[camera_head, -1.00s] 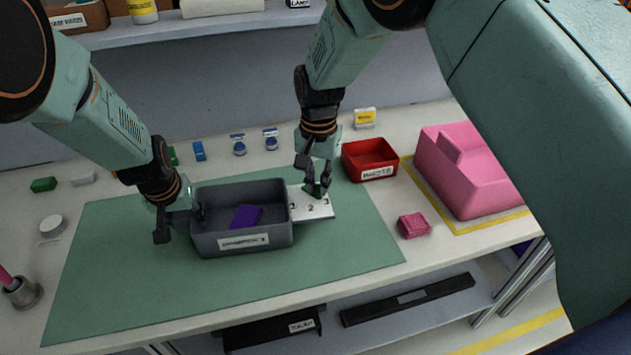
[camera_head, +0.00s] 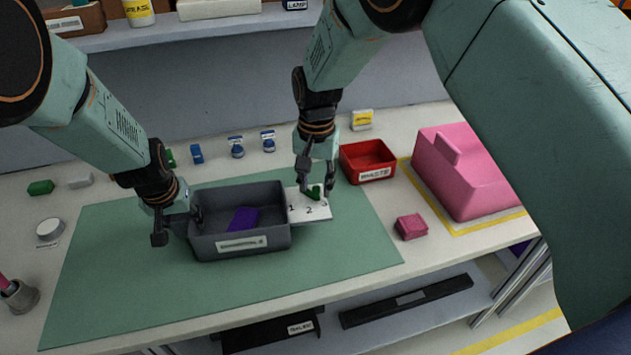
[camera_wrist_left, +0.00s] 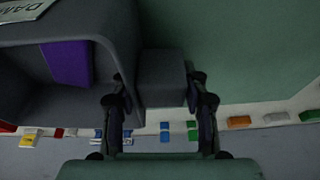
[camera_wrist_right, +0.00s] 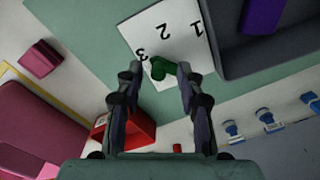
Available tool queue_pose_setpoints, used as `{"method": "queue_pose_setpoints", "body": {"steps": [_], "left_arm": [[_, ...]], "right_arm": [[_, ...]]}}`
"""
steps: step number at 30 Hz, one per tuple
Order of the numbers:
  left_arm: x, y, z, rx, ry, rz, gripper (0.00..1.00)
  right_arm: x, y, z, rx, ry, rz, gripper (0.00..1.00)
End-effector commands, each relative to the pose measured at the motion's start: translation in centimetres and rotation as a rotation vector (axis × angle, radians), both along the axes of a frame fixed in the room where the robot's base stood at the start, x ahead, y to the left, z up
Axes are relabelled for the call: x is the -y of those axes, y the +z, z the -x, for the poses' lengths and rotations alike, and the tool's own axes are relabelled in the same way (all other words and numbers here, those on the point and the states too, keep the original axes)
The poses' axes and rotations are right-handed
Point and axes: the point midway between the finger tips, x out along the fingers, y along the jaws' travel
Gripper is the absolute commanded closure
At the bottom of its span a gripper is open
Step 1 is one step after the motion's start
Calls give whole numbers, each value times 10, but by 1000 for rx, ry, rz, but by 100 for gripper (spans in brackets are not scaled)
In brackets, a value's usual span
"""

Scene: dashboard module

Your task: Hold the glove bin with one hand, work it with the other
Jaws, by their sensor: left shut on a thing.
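The glove bin is a dark grey open box (camera_head: 240,244) with a white label on its front, standing on the green mat. A purple piece (camera_head: 243,218) lies inside. My left gripper (camera_head: 178,228) is at the bin's left side, shut on a grey block that sticks out from its wall (camera_wrist_left: 162,78). A white card (camera_head: 308,207) marked 1, 2, 3 is at the bin's right side. A green piece (camera_wrist_right: 160,68) is on it near the 3. My right gripper (camera_head: 316,186) is over the card, its fingers open on either side of the green piece.
A red bin (camera_head: 368,162) stands behind the card to the right. A pink block (camera_head: 411,227) and a large pink housing (camera_head: 468,178) are further right. Small coloured parts line the back of the table. The mat (camera_head: 130,290) is clear in front.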

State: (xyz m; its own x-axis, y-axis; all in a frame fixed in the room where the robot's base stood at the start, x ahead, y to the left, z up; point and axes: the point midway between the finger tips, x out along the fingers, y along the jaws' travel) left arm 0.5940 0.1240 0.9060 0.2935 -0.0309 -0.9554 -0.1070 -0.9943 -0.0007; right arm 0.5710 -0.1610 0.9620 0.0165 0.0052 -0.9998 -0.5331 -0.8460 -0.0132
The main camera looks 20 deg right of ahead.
Motion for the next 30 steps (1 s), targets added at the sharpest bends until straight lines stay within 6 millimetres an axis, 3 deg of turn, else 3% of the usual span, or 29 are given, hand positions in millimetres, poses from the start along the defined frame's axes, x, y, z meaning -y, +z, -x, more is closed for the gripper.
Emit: {"method": "queue_pose_setpoints", "body": {"steps": [7, 11, 24, 30], "left_arm": [[0, -1, 1, -2, 1, 0, 100], [0, 0, 0, -1, 1, 0, 100], [0, 0, 0, 0, 2, 1, 100], [0, 0, 0, 1, 3, 1, 100]], "right_arm": [[0, 0, 1, -2, 0, 0, 62], [0, 10, 0, -1, 0, 1, 62], [0, 93, 1, 2, 0, 0, 62], [0, 115, 2, 0, 0, 0, 62]]}}
